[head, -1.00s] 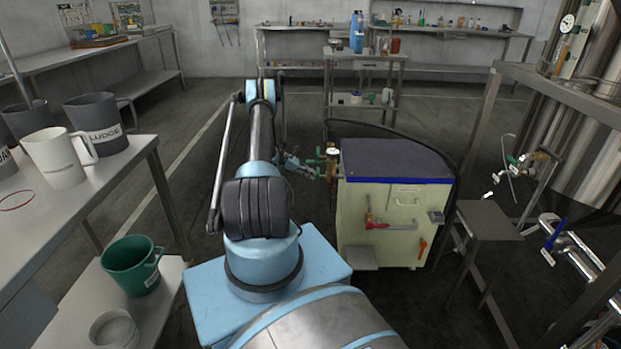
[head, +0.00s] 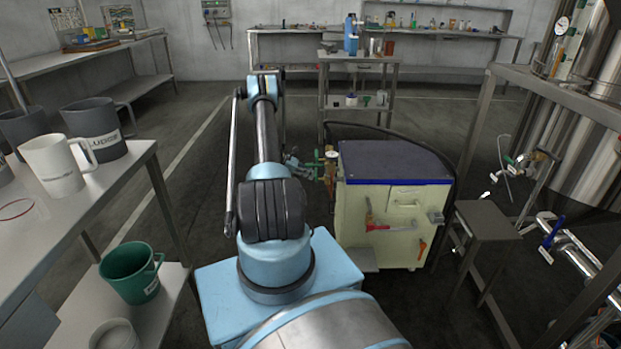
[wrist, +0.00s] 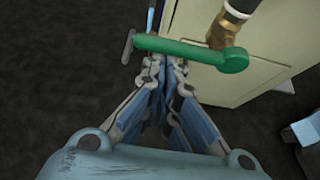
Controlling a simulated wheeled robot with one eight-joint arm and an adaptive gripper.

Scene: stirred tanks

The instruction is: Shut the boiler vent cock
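The boiler (head: 395,205) is a cream cabinet with a dark top and a blue edge, right of my arm. A green lever on a brass cock (head: 331,166) sticks out from its left side. In the wrist view the green lever (wrist: 190,51) lies across the picture, from a brass fitting (wrist: 221,30) to a grey cross-piece at its left end. My gripper (wrist: 166,66) has its fingers drawn close together, tips right at the lever; contact is unclear. No object shows between the fingers. In the head view my gripper (head: 303,168) is small beside the cock.
The boiler's front has a red-handled valve (head: 370,222) and an orange lever (head: 421,248). A black hose (head: 440,160) curves behind it. A small stool-like stand (head: 487,220) is at right. A table with mugs (head: 95,130) stands left. The floor behind my arm is clear.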

